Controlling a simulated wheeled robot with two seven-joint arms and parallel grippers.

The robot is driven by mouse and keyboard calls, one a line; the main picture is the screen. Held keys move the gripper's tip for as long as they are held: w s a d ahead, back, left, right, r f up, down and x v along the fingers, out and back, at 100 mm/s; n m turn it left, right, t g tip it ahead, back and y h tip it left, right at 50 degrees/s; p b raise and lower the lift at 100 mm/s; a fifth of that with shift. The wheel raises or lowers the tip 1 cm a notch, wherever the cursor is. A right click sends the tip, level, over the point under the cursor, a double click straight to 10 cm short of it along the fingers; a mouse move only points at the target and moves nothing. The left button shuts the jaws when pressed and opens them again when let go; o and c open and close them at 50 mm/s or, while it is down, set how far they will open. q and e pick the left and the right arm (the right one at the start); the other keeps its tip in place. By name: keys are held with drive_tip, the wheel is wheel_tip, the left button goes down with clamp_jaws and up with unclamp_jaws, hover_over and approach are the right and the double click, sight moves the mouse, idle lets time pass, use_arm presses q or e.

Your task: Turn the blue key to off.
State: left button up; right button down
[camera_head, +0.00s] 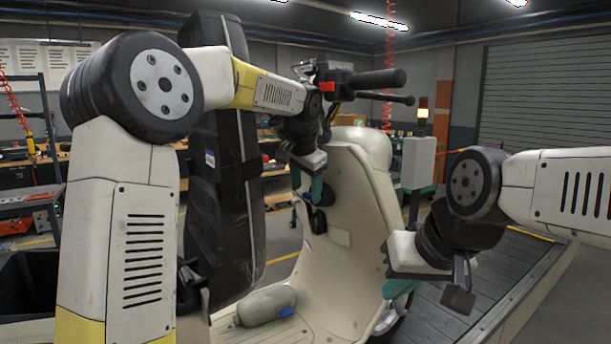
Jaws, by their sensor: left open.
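The cream scooter (361,190) stands on the slat conveyor, its inner front panel facing me. My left gripper (306,187) points down in front of the upper left of that panel, below the handlebar. Its teal fingers are apart, with nothing visible between them. A dark round part (318,221) shows on the panel just below the fingertips. I cannot make out the blue key; the gripper may hide it. My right gripper (401,288) hangs low at the scooter's right side, seen edge-on, with its jaw gap hidden.
The handlebar (375,79) with a black grip and lever juts out close above my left gripper. A grey-green rounded object (262,307) with a blue tab lies on the footboard. A tall black seat-like part (222,190) stands at left. A post with a box (418,162) is behind.

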use_arm(q)
drive_tip(key=shift+w+f, duration=0.25)
drive_tip(key=shift+f, duration=0.2)
